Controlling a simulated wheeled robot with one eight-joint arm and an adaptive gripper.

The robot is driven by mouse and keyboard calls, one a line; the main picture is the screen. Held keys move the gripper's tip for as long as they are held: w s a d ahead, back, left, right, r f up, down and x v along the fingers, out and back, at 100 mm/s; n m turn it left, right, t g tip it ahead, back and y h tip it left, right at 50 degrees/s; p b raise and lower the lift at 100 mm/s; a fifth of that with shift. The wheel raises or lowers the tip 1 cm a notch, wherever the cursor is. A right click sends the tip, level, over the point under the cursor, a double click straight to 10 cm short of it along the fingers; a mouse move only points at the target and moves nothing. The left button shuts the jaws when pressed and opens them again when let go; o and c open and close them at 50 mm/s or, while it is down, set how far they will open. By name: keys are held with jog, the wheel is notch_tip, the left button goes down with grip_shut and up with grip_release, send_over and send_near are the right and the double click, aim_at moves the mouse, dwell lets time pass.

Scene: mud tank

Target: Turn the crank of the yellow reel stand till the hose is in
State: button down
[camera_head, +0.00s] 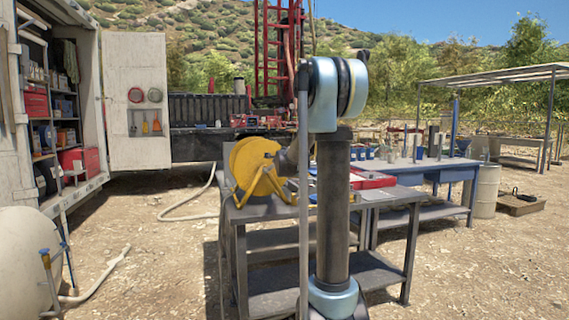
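The yellow reel stand (258,168) stands on the near left part of a dark metal table, with a round yellow drum and splayed yellow legs. Its crank cannot be made out. My arm rises in front of the table and hides what is right of the reel. A dark part at the reel's right side seems to be the end of my arm with my gripper (286,160). Its fingers cannot be made out, nor whether it touches the reel. A pale hose (190,218) lies curved on the ground left of the table; its link to the reel is not clear.
The dark table (280,211) has a lower shelf. A red tray (374,181) lies on it, right of my arm. A blue bench (455,173) and a pale barrel (487,190) stand behind right. A pale tank (27,258) is at near left. Open dirt lies between the truck and table.

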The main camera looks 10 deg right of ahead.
jog(key=shift+a+f, duration=0.2)
jog(key=shift+f, duration=0.05)
dwell(0.3)
jog(key=c, duration=1.4)
grip_release()
jog(key=shift+a, duration=0.1)
jog(key=shift+s, duration=0.2)
jog(key=v, duration=1.1)
jog(key=shift+s, duration=0.2)
jog(key=shift+r, duration=0.1)
